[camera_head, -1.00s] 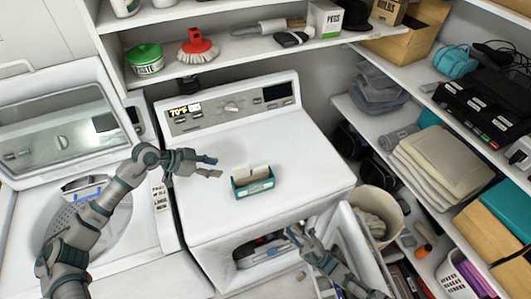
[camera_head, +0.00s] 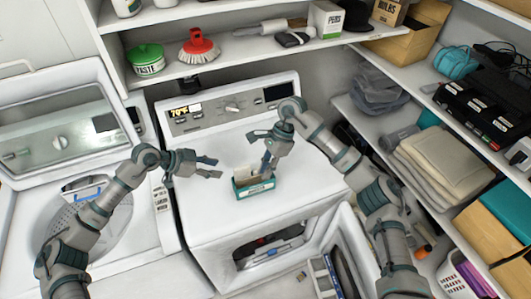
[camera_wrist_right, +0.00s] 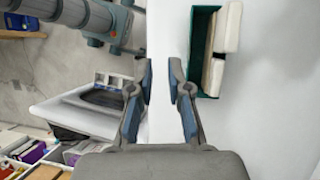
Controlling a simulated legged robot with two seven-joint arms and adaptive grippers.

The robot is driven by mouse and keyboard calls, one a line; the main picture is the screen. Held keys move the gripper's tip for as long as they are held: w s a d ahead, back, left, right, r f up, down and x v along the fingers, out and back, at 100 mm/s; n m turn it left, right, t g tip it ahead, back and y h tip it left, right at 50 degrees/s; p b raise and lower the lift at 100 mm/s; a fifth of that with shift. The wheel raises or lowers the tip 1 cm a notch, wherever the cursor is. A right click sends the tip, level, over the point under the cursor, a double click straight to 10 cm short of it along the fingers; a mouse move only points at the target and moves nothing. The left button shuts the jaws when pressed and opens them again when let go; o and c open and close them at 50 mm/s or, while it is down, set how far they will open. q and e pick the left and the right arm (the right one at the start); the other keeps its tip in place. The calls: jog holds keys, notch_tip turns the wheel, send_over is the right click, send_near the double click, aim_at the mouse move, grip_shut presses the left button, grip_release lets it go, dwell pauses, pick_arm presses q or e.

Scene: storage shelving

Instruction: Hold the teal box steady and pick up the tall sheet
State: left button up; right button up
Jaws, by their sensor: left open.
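The teal box (camera_head: 256,189) sits on top of the white machine, with pale sheets (camera_head: 246,182) standing in it; the right gripper partly hides them. In the right wrist view the box (camera_wrist_right: 203,28) shows at the upper right, with the sheets (camera_wrist_right: 228,28) reaching past its side. I cannot tell which sheet is the tall one. My left gripper (camera_head: 215,167) is open and empty, left of the box and apart from it. My right gripper (camera_head: 268,165) is just above the box's back right part; its fingers (camera_wrist_right: 161,82) are apart with nothing between them.
An open washer (camera_head: 95,215) stands at the left. Shelving with folded cloths (camera_head: 440,165) closes the right side. The machine's top is clear around the box.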

jog(key=w+r+t+h, duration=0.1)
jog(key=w+r+t, duration=0.1)
jog(key=w+r, duration=0.1)
send_near(255, 194)
jog(key=shift+h, duration=0.3)
jog(key=x, duration=0.3)
jog(key=a+x, duration=0.1)
jog(key=x, duration=0.2)
jog(key=shift+a+f, duration=0.2)
jog(key=shift+a, duration=0.05)
jog(key=shift+c, duration=0.2)
grip_shut()
